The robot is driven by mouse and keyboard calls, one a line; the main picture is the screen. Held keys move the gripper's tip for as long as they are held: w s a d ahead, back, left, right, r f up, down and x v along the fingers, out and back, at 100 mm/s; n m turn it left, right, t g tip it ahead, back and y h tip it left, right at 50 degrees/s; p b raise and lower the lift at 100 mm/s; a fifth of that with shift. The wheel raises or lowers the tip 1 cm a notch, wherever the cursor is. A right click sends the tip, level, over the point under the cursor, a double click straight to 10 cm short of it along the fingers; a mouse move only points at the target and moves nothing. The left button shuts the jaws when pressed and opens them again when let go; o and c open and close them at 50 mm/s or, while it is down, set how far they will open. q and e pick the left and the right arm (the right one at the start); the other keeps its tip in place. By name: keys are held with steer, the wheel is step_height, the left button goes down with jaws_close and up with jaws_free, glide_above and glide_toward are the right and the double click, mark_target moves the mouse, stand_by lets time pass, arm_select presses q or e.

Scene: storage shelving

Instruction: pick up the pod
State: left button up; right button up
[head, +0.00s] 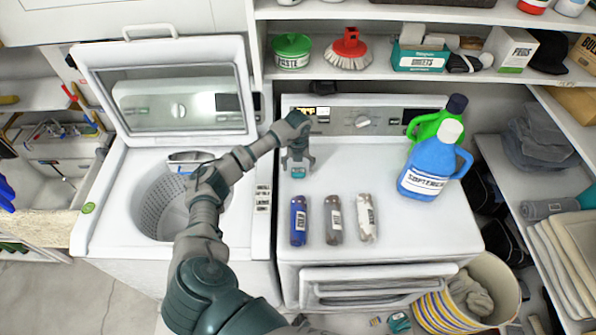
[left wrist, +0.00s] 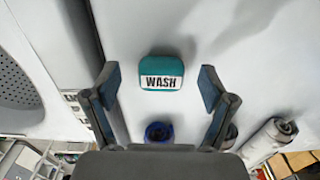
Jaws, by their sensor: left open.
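In the left wrist view the pod (left wrist: 162,72) lies on the white dryer top (head: 350,175), between and a little beyond my two open fingertips. In the head view the pod (head: 298,172) shows just under my left gripper (head: 298,161), which points down over it. My left gripper (left wrist: 160,84) is open and holds nothing. I cannot tell the exact gap between fingers and pod. My right gripper is not in view.
Three rolled items, blue (head: 298,220), grey (head: 333,219) and light grey (head: 366,217), lie in front of the pod. A blue bottle (head: 428,167) and green bottle (head: 425,122) stand right. The open washer (head: 105,215) is left, a shelf (head: 400,73) above. The dryer's middle is clear.

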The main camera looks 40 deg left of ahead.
arm_select(q)
steer(key=shift+f, duration=0.35)
steer(key=shift+d+r, duration=0.1)
steer(key=shift+d, duration=0.05)
steer(key=c, duration=1)
steer(key=shift+c, duration=0.2)
